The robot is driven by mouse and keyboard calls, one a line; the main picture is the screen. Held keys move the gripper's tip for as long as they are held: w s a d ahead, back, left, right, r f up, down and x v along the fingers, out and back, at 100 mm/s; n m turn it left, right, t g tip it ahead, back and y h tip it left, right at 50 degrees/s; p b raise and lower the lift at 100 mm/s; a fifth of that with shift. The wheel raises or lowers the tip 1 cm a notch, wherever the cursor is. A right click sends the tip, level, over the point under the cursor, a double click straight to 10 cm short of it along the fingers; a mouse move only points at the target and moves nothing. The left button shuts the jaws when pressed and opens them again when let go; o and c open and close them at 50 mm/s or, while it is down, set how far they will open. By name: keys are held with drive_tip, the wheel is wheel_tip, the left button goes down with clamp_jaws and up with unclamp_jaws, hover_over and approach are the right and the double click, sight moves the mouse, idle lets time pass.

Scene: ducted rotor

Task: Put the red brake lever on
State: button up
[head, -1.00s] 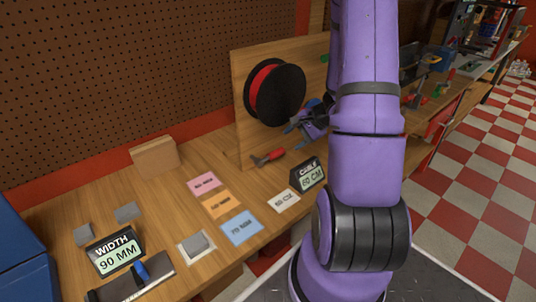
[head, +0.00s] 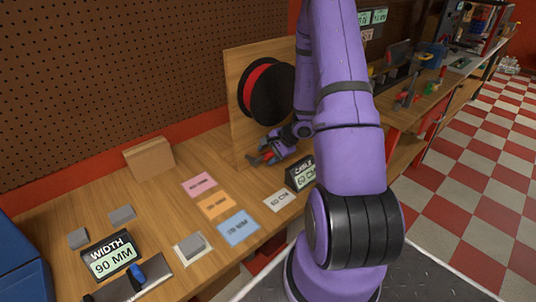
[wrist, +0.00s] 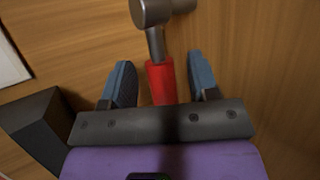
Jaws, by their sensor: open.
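The red brake lever (wrist: 161,82) lies on the wooden bench, with a red handle and a grey metal hub at its far end. In the wrist view its red handle sits between the two blue-padded fingers of my gripper (wrist: 160,84), with gaps on both sides. My gripper is open. In the head view my gripper (head: 262,158) is low over the bench in front of the spool board, and it mostly hides the lever. The black spool with red wound on it (head: 265,88) is mounted on the upright wooden board (head: 236,110).
A black cable display (head: 300,175) stands close to the right of my gripper. Pink (head: 199,184), orange (head: 216,205) and blue (head: 238,226) cards lie on the bench. A width display (head: 112,256) stands front left. A wooden block (head: 149,158) stands at the back.

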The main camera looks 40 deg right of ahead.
clamp_jaws()
drive_tip(key=shift+a+r+h, duration=0.1)
drive_tip(key=shift+r+h, duration=0.25)
drive_tip(key=shift+h, duration=0.35)
unclamp_jaws()
drive_tip(key=shift+f, duration=0.1)
